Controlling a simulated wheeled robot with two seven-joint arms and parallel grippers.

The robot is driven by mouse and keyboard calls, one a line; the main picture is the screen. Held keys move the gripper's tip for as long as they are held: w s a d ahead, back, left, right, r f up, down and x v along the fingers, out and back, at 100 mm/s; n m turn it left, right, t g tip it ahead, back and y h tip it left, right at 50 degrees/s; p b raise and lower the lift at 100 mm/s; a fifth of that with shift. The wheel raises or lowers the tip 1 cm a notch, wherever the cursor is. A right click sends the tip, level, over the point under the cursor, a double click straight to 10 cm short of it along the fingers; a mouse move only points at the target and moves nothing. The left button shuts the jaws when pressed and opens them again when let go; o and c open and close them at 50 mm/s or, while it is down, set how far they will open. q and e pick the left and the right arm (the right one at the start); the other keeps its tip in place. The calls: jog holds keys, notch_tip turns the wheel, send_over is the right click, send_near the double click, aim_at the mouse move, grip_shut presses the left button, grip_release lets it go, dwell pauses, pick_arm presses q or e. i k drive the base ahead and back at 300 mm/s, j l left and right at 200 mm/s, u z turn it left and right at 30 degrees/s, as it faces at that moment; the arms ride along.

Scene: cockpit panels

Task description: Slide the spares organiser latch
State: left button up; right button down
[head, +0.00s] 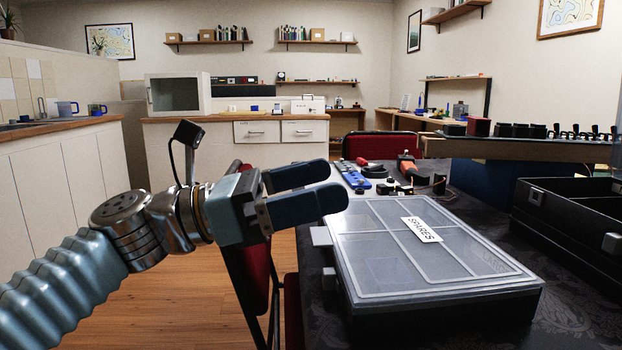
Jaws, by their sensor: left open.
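The spares organiser (440,290) is a flat grey case with a clear, divided lid, lying shut on the dark table. A white label reading SPARES (421,230) sits on the lid. My left gripper (335,186) comes in from the left and is open and empty. Its blue-grey fingers point right, above the organiser's far left corner and apart from the latches. My right gripper is not in view.
A black open toolbox (570,225) stands right of the organiser. Behind it lie a blue tool rail (346,174), an orange-handled tool (407,166) and small parts. A raised wooden shelf (520,149) holds dark items. A red chair (262,285) stands at the table's left edge.

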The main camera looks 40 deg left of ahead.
aim_at(329, 279)
jog(key=k+l, duration=0.25)
jog(key=l, duration=0.15)
jog(key=k+l, duration=0.25)
jog(key=l, duration=0.15)
jog(key=k+l, duration=0.25)
jog(key=l, duration=0.2)
jog(key=k+l, duration=0.25)
jog(key=l, duration=0.15)
